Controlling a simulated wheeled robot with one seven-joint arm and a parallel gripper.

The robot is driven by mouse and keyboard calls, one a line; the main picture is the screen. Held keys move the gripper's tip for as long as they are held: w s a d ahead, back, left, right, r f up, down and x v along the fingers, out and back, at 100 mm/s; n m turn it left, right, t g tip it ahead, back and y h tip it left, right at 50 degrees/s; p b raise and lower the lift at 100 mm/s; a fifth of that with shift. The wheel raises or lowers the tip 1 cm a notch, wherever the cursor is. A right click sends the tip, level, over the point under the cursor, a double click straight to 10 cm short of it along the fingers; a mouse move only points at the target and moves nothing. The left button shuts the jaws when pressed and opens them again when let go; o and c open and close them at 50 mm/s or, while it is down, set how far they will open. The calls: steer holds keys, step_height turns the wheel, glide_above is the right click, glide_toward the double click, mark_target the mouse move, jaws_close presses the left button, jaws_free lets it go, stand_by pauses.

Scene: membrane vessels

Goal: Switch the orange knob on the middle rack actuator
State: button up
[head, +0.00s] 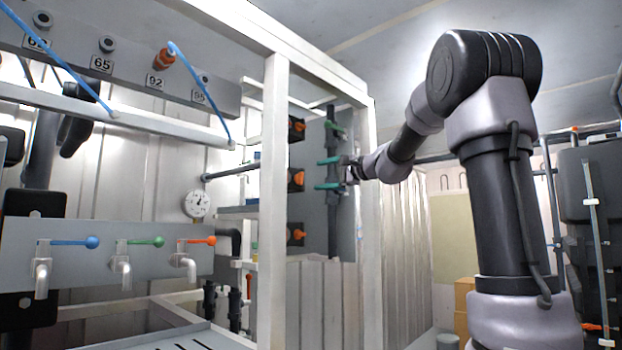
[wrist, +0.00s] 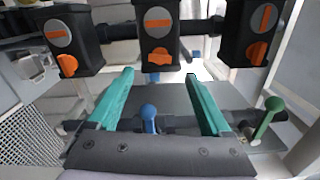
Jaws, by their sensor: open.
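Three black rack actuators stand in a row across the top of the wrist view. The middle actuator (wrist: 157,32) has a grey disc with a crosswise orange bar and an orange knob (wrist: 159,57) below it. In the head view, the actuators are stacked vertically on the rack, and the middle actuator (head: 295,180) faces my gripper. My gripper (wrist: 160,76) has two teal fingers, open and empty. Its fingertips lie on either side of the middle knob's line, apart from the knob. In the head view, my gripper (head: 319,174) is just right of the middle actuator.
The left actuator (wrist: 74,40) and right actuator (wrist: 255,33) flank the middle one. A blue-handled valve (wrist: 149,115) shows between my fingers, and a green-handled valve (wrist: 268,118) to their right. A white frame post (head: 273,200) stands left of the actuators.

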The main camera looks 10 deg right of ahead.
steer(key=shift+v, duration=1.7)
steer(key=shift+a, duration=0.1)
